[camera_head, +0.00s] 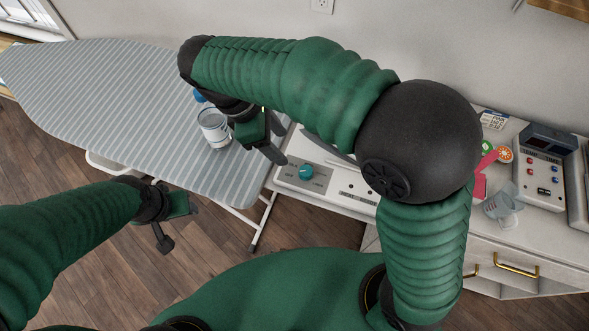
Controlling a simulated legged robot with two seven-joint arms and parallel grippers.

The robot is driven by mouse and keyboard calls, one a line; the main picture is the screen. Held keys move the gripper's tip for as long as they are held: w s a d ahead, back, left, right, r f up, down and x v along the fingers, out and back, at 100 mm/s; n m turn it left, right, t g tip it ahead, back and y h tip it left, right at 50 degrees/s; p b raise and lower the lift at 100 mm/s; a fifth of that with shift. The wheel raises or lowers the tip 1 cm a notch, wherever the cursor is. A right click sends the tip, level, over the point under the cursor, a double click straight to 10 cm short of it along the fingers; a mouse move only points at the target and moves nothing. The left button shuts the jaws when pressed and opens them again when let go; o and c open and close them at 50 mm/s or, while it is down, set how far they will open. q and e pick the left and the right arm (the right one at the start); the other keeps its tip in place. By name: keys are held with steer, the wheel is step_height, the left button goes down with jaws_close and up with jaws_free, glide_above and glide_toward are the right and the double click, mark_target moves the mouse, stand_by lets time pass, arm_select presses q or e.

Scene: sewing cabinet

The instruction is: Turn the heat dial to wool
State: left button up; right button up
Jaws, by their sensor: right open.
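The heat dial is a teal round knob (306,172) on a grey label plate of a white control panel (345,203). The small labels around it are too blurred to read, and so is its pointer. My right gripper (265,150) is open and empty, just left of and above the dial in the picture, apart from it. My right arm arches over the panel and hides its back part. My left gripper (180,226) is low on the left, in front of the ironing board, with its fingers apart and empty.
A striped ironing board (110,100) fills the left. A clear cup with a blue-topped bottle (214,128) stands on it beside my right wrist. On the white cabinet (450,236) at right are a tipped clear cup (503,204) and a device with coloured buttons (541,170).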

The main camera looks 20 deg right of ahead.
glide_toward(305, 170)
steer(key=shift+d+f+b, duration=0.45)
steer(key=shift+d+f, duration=0.4)
steer(key=shift+f, duration=0.1)
steer(key=x, duration=0.5)
steer(key=shift+s+a+f+b, duration=0.1)
steer(key=shift+s+a+b, duration=0.05)
steer(key=shift+a+b, duration=0.2)
steer(key=shift+f, duration=0.6)
steer(key=shift+d, duration=0.4)
steer(key=c, duration=0.5)
arm_select(q)
steer(key=shift+w+d+f, duration=0.1)
steer(key=shift+d+f, duration=0.3)
steer(key=shift+f, duration=0.45)
arm_select(e)
steer(key=shift+a, duration=0.1)
jaws_close()
